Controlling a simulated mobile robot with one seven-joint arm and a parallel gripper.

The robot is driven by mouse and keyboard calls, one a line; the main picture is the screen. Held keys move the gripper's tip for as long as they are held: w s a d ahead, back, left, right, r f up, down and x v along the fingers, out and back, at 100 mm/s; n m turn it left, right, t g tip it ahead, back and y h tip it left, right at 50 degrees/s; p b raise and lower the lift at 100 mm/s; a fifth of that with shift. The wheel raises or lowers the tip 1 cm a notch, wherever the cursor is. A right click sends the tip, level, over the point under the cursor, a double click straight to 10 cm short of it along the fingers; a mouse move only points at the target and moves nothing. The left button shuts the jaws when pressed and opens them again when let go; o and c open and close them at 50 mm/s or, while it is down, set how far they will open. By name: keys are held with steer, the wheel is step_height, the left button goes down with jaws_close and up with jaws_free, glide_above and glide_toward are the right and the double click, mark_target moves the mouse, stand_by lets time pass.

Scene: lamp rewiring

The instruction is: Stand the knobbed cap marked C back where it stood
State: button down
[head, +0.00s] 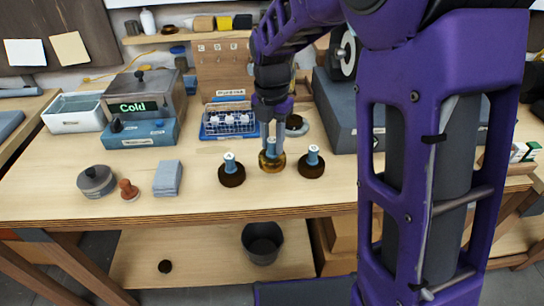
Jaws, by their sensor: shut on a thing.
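Three round caps with upright blue knobs are at the middle of the workbench (190,205). The left cap (231,176) and the right cap (311,167) have dark brown bases and stand upright on the bench. The middle cap (271,162) has a brass-coloured base. My gripper (271,140) points down from above and is shut on the middle cap's knob. I cannot tell whether its base touches the bench. The marks on the knobs are too small to read, so I cannot tell which is C.
A blue tray (207,135) with a wire rack stands behind the caps. A heater box reading "Cold" (138,107), a grey lidded pot (96,180), a brown stamp (128,189) and a folded cloth (168,178) are left. A large grey box (347,112) stands right. The front bench strip is clear.

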mark_target(272, 154)
step_height(272, 154, down, 4)
steer(key=shift+f, duration=0.15)
steer(key=shift+f+b, duration=0.2)
steer(key=shift+b, duration=0.1)
steer(key=c, duration=0.6)
jaws_free()
steer(key=shift+r, duration=0.2)
step_height(272, 154, up, 12)
steer(key=shift+r+p, duration=0.1)
steer(key=shift+p, duration=0.8)
steer(key=shift+a, duration=0.1)
